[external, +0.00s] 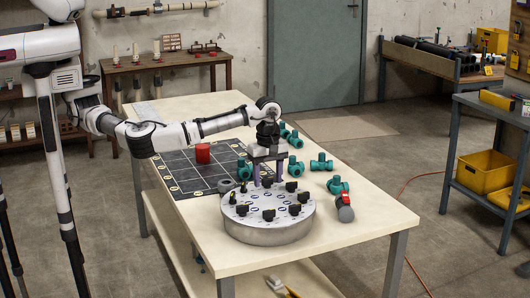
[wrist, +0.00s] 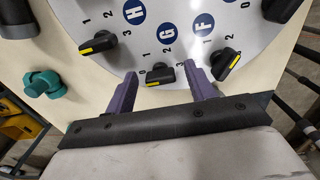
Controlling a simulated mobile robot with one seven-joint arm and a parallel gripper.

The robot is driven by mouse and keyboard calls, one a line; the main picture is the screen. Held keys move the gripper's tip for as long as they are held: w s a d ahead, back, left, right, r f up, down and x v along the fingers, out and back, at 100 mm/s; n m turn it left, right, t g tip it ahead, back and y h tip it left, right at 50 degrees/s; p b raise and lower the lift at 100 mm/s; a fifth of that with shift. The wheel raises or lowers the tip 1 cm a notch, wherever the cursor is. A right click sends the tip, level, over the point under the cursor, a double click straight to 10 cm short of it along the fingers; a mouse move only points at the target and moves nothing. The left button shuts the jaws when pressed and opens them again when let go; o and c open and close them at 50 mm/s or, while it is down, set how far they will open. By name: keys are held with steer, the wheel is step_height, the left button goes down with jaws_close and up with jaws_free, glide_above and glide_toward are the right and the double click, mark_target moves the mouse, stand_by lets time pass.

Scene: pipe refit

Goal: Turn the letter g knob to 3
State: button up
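The letter G knob (wrist: 160,74) is black with a yellow mark and sits below the blue G label (wrist: 167,30) in the wrist view. Its yellow mark lies toward the lower left, near the 0; the exact setting is hard to read. My gripper (wrist: 162,80) is open, its purple fingers one on each side of this knob with gaps between. In the external view my gripper (external: 268,178) points down over the far part of the round grey dial drum (external: 268,236), which bears several black knobs. Which knob is G cannot be told there.
The H knob (wrist: 98,43) and F knob (wrist: 226,64) flank the fingers closely. Teal valves (external: 321,162), a red-handled valve (external: 345,205) and a red cylinder (external: 203,153) on a dark grid mat (external: 180,172) share the table. The table's near end (external: 370,235) is clear.

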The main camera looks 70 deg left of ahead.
steer(key=c, duration=0.9)
